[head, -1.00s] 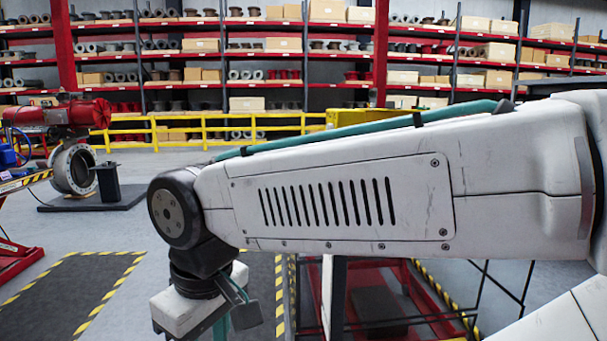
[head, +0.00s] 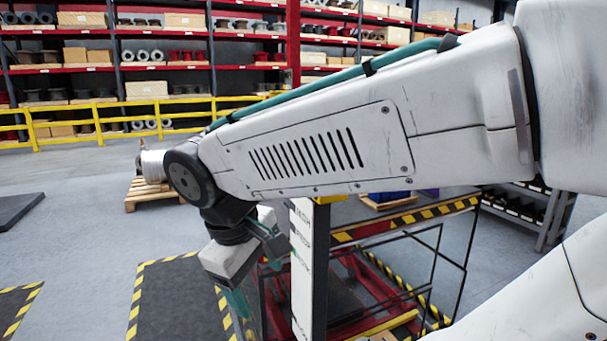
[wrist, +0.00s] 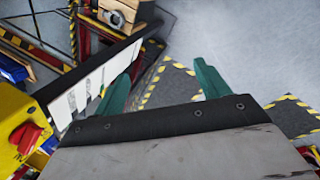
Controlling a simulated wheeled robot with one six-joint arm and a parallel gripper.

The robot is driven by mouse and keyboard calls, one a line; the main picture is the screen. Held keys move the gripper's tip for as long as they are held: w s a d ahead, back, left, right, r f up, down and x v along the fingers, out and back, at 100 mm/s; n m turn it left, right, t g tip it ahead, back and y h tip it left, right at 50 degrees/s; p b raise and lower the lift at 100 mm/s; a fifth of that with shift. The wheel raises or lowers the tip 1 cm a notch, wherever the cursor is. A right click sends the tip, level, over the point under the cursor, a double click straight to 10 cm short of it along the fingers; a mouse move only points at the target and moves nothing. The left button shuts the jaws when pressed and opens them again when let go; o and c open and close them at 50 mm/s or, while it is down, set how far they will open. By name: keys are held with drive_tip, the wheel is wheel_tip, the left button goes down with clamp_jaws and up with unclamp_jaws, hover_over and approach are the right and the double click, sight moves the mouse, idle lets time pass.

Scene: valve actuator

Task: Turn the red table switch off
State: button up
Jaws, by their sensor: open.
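The red switch (wrist: 25,138) is a red rotary knob on a yellow box (wrist: 12,108) at the left edge of the wrist view. The box is partly cut off by the frame. I cannot pick out the switch in the head view. My gripper (wrist: 163,88) is open and empty, with its two teal fingers spread apart over the floor. The switch lies to the left of the fingers and apart from them. In the head view my gripper (head: 254,284) points down beside a white panel, its fingers partly hidden.
The white lettered panel (head: 302,265) stands upright close to my gripper, at the left end of a table (head: 350,212) with a striped edge. Red-framed gear lies below. A pallet (head: 150,193) stands behind on the open floor; shelves and a yellow railing (head: 70,122) are farther back.

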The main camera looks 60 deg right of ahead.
drive_tip(key=w+d+r+n+g+h, duration=0.2)
drive_tip(key=w+d+r+h, duration=0.35)
drive_tip(key=d, duration=0.35)
drive_tip(key=w+d+r+n+g+h, duration=0.1)
drive_tip(key=w+d+r+n+h, duration=0.1)
drive_tip(key=w+d+r+h, duration=0.45)
drive_tip(key=s+d+f+y, duration=0.1)
drive_tip(key=d+f, duration=0.3)
drive_tip(key=d, duration=0.4)
drive_tip(key=shift+s+d, duration=0.35)
drive_tip(key=shift+s, duration=0.1)
drive_tip(key=c, duration=1)
